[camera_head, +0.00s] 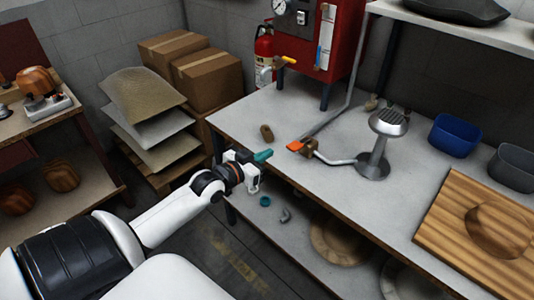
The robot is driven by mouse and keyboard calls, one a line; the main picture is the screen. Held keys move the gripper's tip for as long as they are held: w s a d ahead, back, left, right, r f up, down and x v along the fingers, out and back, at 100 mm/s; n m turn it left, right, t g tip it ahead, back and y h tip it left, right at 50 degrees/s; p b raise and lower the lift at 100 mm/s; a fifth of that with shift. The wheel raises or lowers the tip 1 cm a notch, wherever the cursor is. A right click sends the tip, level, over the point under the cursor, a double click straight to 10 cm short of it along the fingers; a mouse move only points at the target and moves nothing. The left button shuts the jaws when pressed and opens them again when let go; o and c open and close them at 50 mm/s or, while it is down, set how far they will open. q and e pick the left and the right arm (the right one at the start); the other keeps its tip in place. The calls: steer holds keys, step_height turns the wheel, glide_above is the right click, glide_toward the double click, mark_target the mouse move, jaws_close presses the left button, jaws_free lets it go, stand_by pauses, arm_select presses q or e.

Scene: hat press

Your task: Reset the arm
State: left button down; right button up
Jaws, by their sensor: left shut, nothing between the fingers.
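My left arm comes in from the left, and its gripper (262,156) has teal fingertips. The gripper is shut and empty at the left front edge of the grey workbench (335,195). On the bench, to the right of the gripper, stands a round metal stand (372,168) with a domed, perforated top. My right gripper does not show.
A red machine (340,30) stands at the back. A blue bin (455,136), a grey bin (512,166) and a wooden board (480,235) are at right. Cardboard boxes (207,80) stand at left.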

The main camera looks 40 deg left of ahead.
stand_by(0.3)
arm_select(q)
steer(key=s+f+g+y, duration=0.1)
steer(key=s+f+g, duration=0.3)
steer(key=f, duration=0.8)
steer(key=s+f+n+g, duration=0.1)
steer(key=s+f, duration=0.4)
steer(key=f, duration=0.6)
steer(key=s+f+g+y, duration=0.1)
steer(key=s+f+g, duration=0.3)
steer(key=f, duration=0.8)
steer(key=s+d+f+m+g, duration=0.1)
steer(key=s+d+f+g, duration=0.1)
steer(key=s+d+f, duration=0.3)
steer(key=s+d+f+g, duration=0.2)
steer(key=s+d+f, duration=0.3)
steer(key=s, duration=0.9)
steer(key=s+d+f+m+g, duration=0.1)
steer(key=s+d+f, duration=0.4)
steer(key=s, duration=0.5)
step_height(320, 180, down, 3)
steer(key=shift+s+r+m+g+h, duration=0.15)
steer(key=shift+m+g+h, duration=0.2)
steer(key=shift+g, duration=0.25)
steer(key=shift+a, duration=0.1)
